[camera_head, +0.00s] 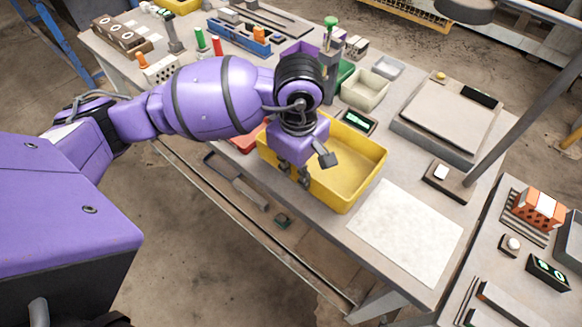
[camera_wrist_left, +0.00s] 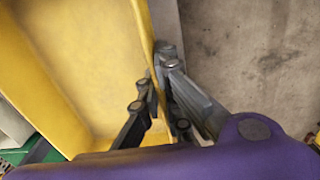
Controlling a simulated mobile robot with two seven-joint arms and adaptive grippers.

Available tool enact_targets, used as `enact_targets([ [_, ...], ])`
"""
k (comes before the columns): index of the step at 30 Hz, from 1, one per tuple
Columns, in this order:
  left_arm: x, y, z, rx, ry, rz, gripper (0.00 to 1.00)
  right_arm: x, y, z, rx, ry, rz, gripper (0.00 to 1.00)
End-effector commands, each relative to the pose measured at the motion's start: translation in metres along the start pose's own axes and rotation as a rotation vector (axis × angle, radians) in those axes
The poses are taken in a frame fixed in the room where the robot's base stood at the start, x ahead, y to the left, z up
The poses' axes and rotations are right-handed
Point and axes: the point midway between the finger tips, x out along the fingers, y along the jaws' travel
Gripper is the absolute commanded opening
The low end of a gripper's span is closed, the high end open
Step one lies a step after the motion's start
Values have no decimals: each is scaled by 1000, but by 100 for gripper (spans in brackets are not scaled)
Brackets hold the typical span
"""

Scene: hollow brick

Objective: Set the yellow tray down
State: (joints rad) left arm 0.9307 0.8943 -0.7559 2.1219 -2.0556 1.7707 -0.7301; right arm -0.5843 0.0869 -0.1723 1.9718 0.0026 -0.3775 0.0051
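The yellow tray (camera_head: 352,187) is an open, empty-looking box near the front edge of the workbench, left of a pale speckled mat (camera_head: 408,232). It looks level; I cannot tell whether its base touches the bench. My left gripper (camera_head: 302,172) is at its front-left wall, pointing down. In the left wrist view the tray wall (camera_wrist_left: 146,35) runs between the fingers of the gripper (camera_wrist_left: 160,95), some inside the tray and some outside, closed on the wall. The gripper and arm hide part of the tray's left side. My right gripper is not in view.
A grey scale (camera_head: 447,118) and a post base (camera_head: 450,183) stand right of the tray. A small display (camera_head: 357,121) and a beige bin (camera_head: 363,91) are behind it. A red tray (camera_head: 248,137) is partly hidden by my arm. The speckled mat is clear.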

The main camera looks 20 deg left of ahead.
Motion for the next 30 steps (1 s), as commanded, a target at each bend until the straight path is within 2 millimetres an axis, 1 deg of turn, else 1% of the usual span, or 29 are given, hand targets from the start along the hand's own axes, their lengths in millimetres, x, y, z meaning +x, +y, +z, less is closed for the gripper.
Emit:
enact_targets([
  [3, 19, 0, 1, -2, -1, -1, 0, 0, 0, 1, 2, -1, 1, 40],
  [6, 29, 0, 1, 1, -1, 2, 0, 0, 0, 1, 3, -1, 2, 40],
  [14, 30, 0, 0, 1, 0, 3, 0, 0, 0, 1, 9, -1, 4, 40],
  [18, 35, 0, 0, 1, 0, 2, 0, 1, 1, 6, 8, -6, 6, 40],
  [19, 35, -1, 0, 0, 0, 1, 8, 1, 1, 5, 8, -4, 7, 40],
  [21, 34, -1, 0, 0, 0, 1, 17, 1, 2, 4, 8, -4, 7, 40],
  [23, 34, -1, 0, 0, 0, 1, 23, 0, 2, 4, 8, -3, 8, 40],
  [30, 34, -1, 0, 0, 0, 1, 23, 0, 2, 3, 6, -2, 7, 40],
])
